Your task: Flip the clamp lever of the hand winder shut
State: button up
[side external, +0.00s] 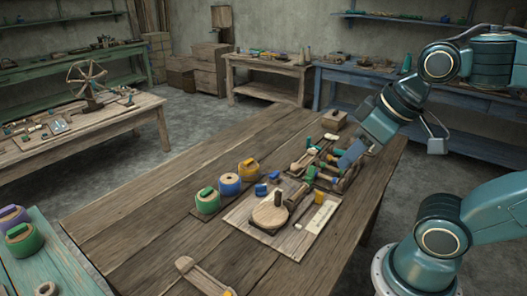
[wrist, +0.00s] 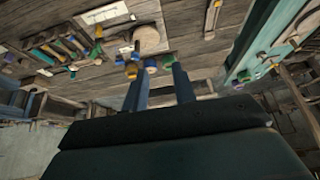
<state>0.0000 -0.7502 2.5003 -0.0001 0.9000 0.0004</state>
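A round wooden disc (side external: 270,213) with a dark peg beside it sits on a pale board (side external: 243,222) on the wooden table; it may be the hand winder. The disc also shows in the wrist view (wrist: 148,40). I cannot make out the clamp lever for certain. My gripper (side external: 347,158) is low over the far right part of the table, at a wooden frame with green and dark rollers (side external: 312,160), to the right of and behind the disc. In the wrist view its two fingers (wrist: 156,76) stand apart with nothing visibly held. I cannot tell whether they touch the frame.
Green (side external: 207,203), blue (side external: 230,185) and yellow (side external: 248,170) spools stand left of the board. A small wooden block (side external: 334,119) lies at the table's far end. A wooden piece (side external: 200,275) lies near the front. The table's left part is clear.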

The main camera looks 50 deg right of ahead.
jog(key=shift+w, duration=0.1)
grip_shut()
jog(key=w+d+f+m+g, duration=0.2)
jog(key=w+d+m+g, duration=0.2)
jog(key=w+d+m, duration=0.95)
jog(key=w+d+f+m+y, duration=0.1)
jog(key=w+d+f+m, duration=0.1)
jog(key=d+f, duration=0.6)
jog(key=w+d+f+m+g, duration=0.1)
jog(key=w+d+f, duration=0.3)
jog(key=d+f, duration=0.4)
jog(key=d+m, duration=0.1)
jog(key=d, duration=0.6)
jog(key=shift+d+f+g+y, duration=0.25)
jog(key=shift+f+g+y, duration=0.05)
jog(key=shift+f+y, duration=0.1)
jog(key=shift+w+m, duration=0.1)
jog(key=shift+m, duration=0.15)
